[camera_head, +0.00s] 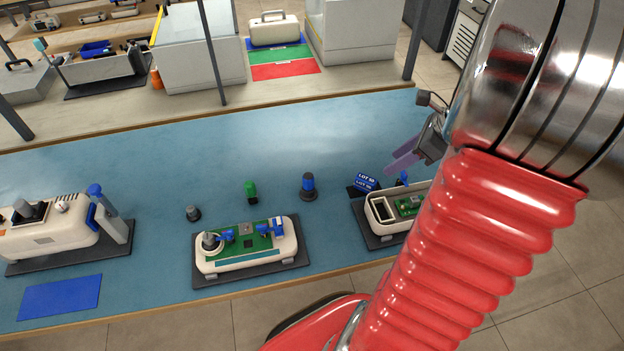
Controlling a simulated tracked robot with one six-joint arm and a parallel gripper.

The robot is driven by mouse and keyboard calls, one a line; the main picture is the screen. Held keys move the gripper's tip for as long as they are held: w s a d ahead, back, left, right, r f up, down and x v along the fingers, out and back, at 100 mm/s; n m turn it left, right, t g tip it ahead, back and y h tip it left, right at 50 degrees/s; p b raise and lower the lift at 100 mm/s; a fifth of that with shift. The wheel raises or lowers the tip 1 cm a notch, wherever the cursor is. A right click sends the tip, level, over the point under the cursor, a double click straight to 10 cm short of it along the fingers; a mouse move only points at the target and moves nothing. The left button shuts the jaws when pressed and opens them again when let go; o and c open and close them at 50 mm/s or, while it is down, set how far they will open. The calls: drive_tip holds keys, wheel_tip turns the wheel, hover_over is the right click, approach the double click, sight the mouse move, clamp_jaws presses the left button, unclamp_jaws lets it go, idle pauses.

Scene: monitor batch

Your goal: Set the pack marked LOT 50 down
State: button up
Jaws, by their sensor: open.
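A blue pack (366,182) with white lettering that reads LOT 50 rests on the blue bench top, at the left back corner of the right-hand open device. A small dark shape shows under or beside it; I cannot tell which. A second line of lettering on it is too small to read surely. My gripper (398,162) has two purple fingers that point left, a little above and to the right of the pack in the picture. It is open and holds nothing. My red arm sleeve hides part of the open device (376,208).
An open device with a green board (247,268) sits at the front middle. A dark blue-topped cylinder (308,187), a green piece (251,190) and a dark knob (193,213) stand behind it. A closed device (50,245) and blue mat (60,297) are left. The bench back is clear.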

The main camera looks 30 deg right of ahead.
drive_tip(key=w+a+r+n+g+h, duration=0.1)
drive_tip(key=a+r+n, duration=0.2)
drive_tip(key=a+n, duration=0.5)
drive_tip(key=w+a+r+n, duration=0.1)
drive_tip(key=a+r+n, duration=0.4)
drive_tip(key=a, duration=0.4)
drive_tip(key=s+a+r+n+h, duration=0.1)
drive_tip(key=s+a+n, duration=0.2)
drive_tip(key=a+n, duration=0.4)
drive_tip(key=s+a+r+n+t, duration=0.1)
drive_tip(key=s+a+r+n, duration=0.1)
drive_tip(key=a+n, duration=0.5)
drive_tip(key=s+n, duration=0.1)
drive_tip(key=n, duration=0.1)
drive_tip(key=shift+n+t+h, duration=0.3)
drive_tip(key=shift+n+h, duration=0.1)
drive_tip(key=shift+r, duration=0.1)
